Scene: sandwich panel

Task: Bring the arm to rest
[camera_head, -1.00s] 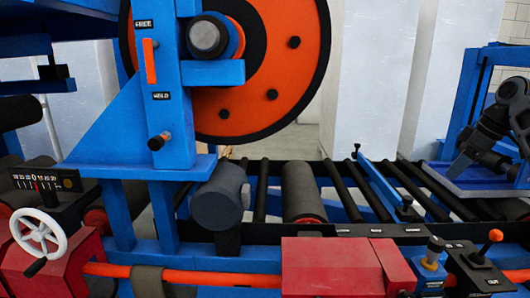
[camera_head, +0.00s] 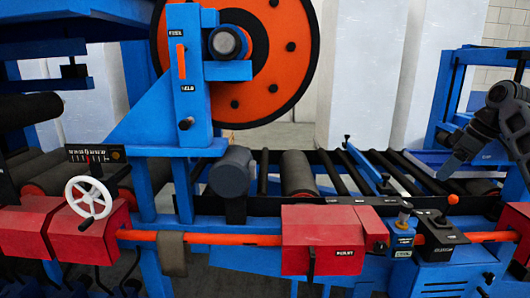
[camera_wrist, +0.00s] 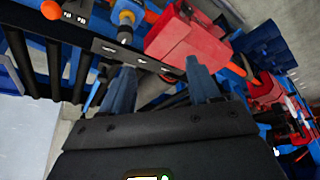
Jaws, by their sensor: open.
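My gripper shows in the wrist view (camera_wrist: 160,85) with its two blue-grey fingers spread apart and nothing between them. In the head view my arm (camera_head: 490,125) is at the right edge, angled down to the left, in front of the blue frame. The gripper is in free air above the right part of the machine, apart from the control panel (camera_head: 436,240) with its orange-knobbed lever.
A blue machine with a large orange wheel (camera_head: 245,100) fills the middle. A roller bed (camera_head: 298,175) runs to the right below it. A white handwheel (camera_head: 88,198) and red boxes (camera_head: 325,238) line the front. An orange bar (camera_head: 220,239) runs between them.

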